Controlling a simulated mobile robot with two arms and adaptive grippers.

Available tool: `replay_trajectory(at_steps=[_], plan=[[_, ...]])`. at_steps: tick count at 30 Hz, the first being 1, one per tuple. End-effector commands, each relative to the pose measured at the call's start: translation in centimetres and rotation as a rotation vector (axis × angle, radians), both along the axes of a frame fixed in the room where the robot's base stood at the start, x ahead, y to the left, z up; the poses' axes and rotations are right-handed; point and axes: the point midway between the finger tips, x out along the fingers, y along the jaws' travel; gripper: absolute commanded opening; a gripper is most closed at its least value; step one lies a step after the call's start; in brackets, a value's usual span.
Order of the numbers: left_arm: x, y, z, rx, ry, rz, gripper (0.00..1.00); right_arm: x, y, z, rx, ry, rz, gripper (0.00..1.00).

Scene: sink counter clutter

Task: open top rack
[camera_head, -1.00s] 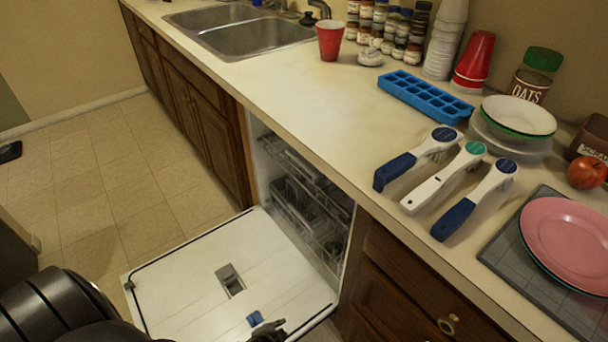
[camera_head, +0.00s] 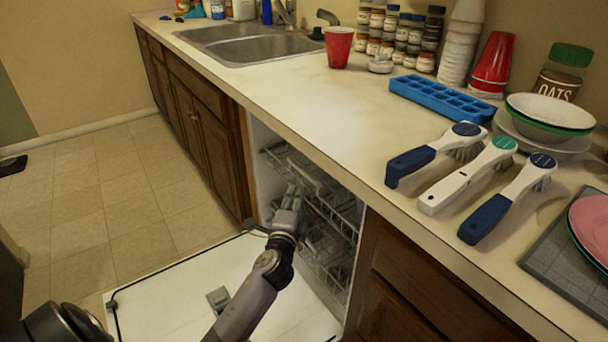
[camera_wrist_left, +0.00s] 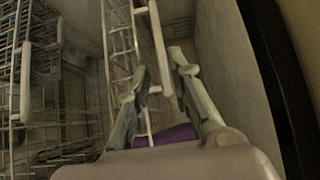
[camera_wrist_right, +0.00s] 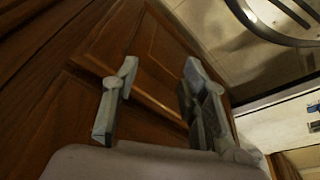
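The dishwasher's top rack (camera_head: 335,205) is a grey wire rack inside the open dishwasher under the counter, and it looks pushed in. My left gripper (camera_head: 292,193) is at the dishwasher opening, in front of the top rack's left part. In the left wrist view, my left gripper (camera_wrist_left: 160,62) is open, with a pale bar of the rack (camera_wrist_left: 160,45) showing between its fingertips. I cannot tell whether a finger touches it. My right gripper (camera_wrist_right: 162,68) is open and empty in the right wrist view, facing brown wooden cabinet fronts (camera_wrist_right: 150,50). It is outside the head view.
The dishwasher door (camera_head: 170,300) lies folded down flat below my left arm. Brown drawers (camera_head: 430,285) stand right of the opening and cabinets (camera_head: 190,115) left of it. The counter above holds brushes (camera_head: 465,180), a blue ice tray (camera_head: 440,98) and cups.

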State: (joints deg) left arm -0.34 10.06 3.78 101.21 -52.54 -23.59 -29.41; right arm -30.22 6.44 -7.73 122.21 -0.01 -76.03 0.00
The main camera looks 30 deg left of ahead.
Motion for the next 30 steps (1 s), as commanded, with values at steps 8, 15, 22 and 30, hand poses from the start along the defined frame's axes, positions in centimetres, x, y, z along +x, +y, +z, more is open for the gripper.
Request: replay_trajectory(at_steps=[8, 15, 22, 30], plan=[[5.9, 2.4, 0.0, 0.001, -0.002, 0.0, 0.2, -0.2, -0.1, 2.4, 0.0, -0.015, -0.002, 0.4], [9.5, 3.9, -0.2, -0.001, 0.0, -0.001, 0.2, -0.8, -0.2, 5.2, 0.001, -0.03, -0.003, 0.4], [10.8, 4.4, -0.1, -0.001, 0.001, -0.002, 0.2, -1.1, -0.3, 6.5, 0.001, -0.034, -0.004, 0.4], [10.8, 4.4, -0.1, -0.001, 0.001, -0.002, 0.19, -1.2, -0.3, 6.5, 0.001, -0.033, -0.005, 0.4]])
